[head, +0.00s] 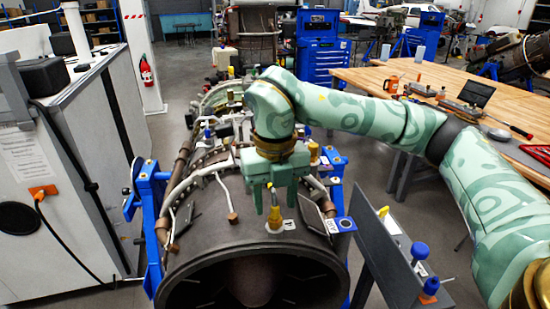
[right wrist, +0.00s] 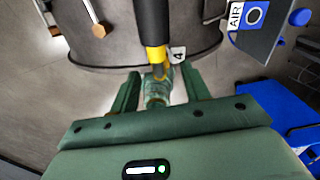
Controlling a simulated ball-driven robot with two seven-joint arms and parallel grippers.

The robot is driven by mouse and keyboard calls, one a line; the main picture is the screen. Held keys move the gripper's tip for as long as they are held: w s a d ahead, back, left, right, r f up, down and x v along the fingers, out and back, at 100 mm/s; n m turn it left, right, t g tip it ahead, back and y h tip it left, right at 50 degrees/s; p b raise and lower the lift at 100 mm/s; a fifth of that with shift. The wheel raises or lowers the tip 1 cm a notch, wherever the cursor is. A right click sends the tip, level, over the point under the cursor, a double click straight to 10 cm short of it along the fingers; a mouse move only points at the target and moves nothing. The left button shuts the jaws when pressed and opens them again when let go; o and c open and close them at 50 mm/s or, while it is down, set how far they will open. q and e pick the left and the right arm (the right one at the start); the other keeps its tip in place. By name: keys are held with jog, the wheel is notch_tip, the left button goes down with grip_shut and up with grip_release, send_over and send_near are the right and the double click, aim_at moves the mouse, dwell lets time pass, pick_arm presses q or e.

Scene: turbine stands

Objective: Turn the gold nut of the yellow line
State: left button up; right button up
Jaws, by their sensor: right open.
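The yellow line shows in the head view as a short yellow sleeve (head: 274,214) on a pale fitting on top of the turbine casing, beside a small numbered tag (head: 289,224). In the right wrist view it is a dark hose with a yellow band (right wrist: 156,54), running down to a fitting (right wrist: 157,90) between my fingers. The gold nut is hard to make out at this end. My right gripper (head: 267,203) points down over the fitting. It is open, with its fingers (right wrist: 157,92) on either side of the fitting and visible gaps. My left gripper is not in view.
The turbine (head: 215,250) sits in a blue stand (head: 151,205). A bronze-ended line (head: 233,216) lies left of the fitting. A dark grey panel (head: 382,250) with blue knobs stands at the right, a white cabinet (head: 75,170) at the left. A wooden bench (head: 350,78) is behind.

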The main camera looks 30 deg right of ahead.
notch_tip(320, 180, up, 13)
jog(key=shift+p, duration=0.3)
jog(key=shift+f, duration=0.15)
